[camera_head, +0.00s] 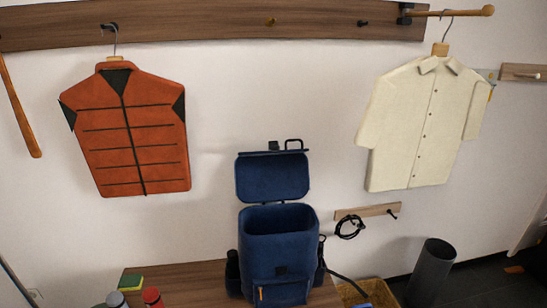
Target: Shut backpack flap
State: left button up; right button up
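A blue backpack (280,262) stands upright on a brown wooden bench, below the middle of the view. Its flap (272,177) is raised and stands up behind the open top, close to the wall. The dark blue inside of the main compartment (279,219) shows from above. A dark buckle piece and a black loop (293,144) show at the flap's upper edge. A small orange zip pull is on the front pocket. Neither of my grippers is in view.
Several bottles and a sponge (131,281) stand left on the bench (190,280). A basket (378,293) and a dark bin (432,272) stand right. A black cable loop (349,228) hangs nearby.

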aim_at(263, 176)
jog(key=z, duration=0.5)
jog(key=i, duration=0.6)
jog(key=z, duration=0.25)
